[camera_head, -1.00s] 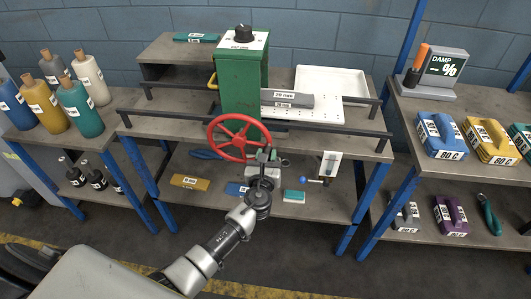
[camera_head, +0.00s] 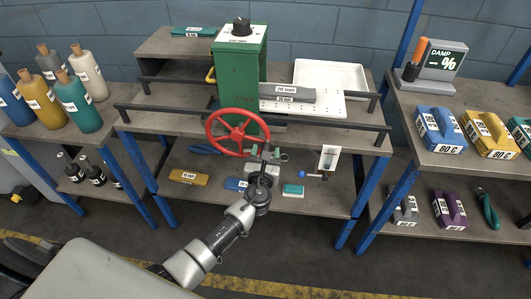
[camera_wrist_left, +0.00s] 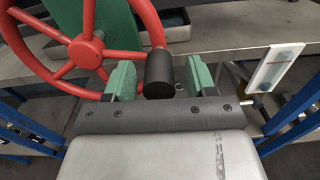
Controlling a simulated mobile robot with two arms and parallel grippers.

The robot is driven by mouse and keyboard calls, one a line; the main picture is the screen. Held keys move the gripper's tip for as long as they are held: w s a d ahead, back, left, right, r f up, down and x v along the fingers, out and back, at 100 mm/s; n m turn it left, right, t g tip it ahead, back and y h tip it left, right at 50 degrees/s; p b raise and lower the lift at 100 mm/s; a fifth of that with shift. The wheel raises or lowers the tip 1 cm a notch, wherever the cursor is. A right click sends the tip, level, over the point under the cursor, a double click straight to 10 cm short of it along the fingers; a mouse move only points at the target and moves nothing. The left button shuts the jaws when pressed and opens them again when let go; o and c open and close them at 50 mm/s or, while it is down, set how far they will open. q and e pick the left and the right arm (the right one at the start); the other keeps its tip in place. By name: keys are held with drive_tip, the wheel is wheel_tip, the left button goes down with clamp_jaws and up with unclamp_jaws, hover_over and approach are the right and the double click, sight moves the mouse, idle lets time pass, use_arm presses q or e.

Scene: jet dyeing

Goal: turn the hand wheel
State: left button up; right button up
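The red spoked hand wheel (camera_head: 237,133) is on the front of the green machine (camera_head: 239,80) in the head view. My left gripper (camera_head: 272,156) is at the wheel's lower right. In the left wrist view, the wheel (camera_wrist_left: 85,50) fills the upper left. Its black cylindrical handle (camera_wrist_left: 158,75) stands between the two green finger pads of my left gripper (camera_wrist_left: 160,84). A gap shows on each side of the handle, so the gripper is open around it and not clamped. The head view shows the handle poorly behind the gripper. My right gripper is not in view.
A dark rail (camera_head: 330,124) runs along the bench front beside the wheel. A lower shelf (camera_head: 225,200) holds small labelled blocks and a white gauge panel (camera_head: 328,158). Bottles (camera_head: 78,100) stand left, and coloured blocks (camera_head: 440,130) sit on the right bench.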

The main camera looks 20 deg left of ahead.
use_arm(q)
drive_tip(key=v, duration=1)
drive_tip(key=shift+s, duration=0.35)
drive_tip(key=shift+d, duration=0.1)
